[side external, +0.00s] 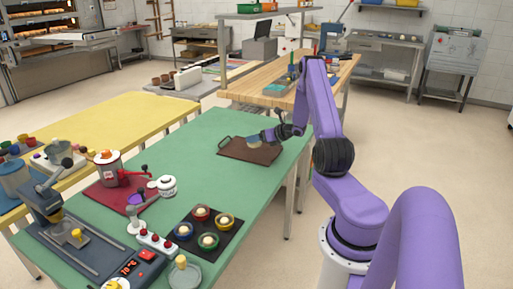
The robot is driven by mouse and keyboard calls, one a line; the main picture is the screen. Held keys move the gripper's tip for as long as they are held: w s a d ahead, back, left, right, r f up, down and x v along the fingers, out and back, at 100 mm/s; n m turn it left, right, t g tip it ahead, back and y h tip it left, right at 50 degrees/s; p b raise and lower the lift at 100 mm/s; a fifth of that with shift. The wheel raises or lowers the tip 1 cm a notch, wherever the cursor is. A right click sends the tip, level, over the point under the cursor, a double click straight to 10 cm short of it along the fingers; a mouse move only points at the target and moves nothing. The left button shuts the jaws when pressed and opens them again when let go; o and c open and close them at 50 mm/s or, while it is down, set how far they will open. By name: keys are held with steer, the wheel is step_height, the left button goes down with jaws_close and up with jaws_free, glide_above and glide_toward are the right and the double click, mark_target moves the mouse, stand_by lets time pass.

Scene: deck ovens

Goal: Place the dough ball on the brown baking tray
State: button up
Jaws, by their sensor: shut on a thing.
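The brown baking tray (265,155) lies flat on the green table, near its far right edge, with a dark handle at its left end. My gripper (257,139) is over the tray, reaching in from the right. It is shut on a small pale dough ball (254,143), which shows at the fingertips low over the tray. Whether the ball touches the tray surface I cannot tell at this size. The fingers hide part of the ball and of the tray behind it.
A black mat (197,246) at the table's near side bears several coloured bowls with pale balls. The green table (205,160) is clear left of the tray.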

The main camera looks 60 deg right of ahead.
steer(key=shift+w+d+f, duration=0.3)
steer(key=shift+w+f, duration=0.05)
steer(key=shift+f, duration=0.25)
steer(key=shift+w+d+f, duration=0.3)
steer(key=shift+w+f, duration=0.05)
steer(key=shift+f, duration=1.65)
steer(key=shift+f, duration=0.15)
steer(key=o, duration=1)
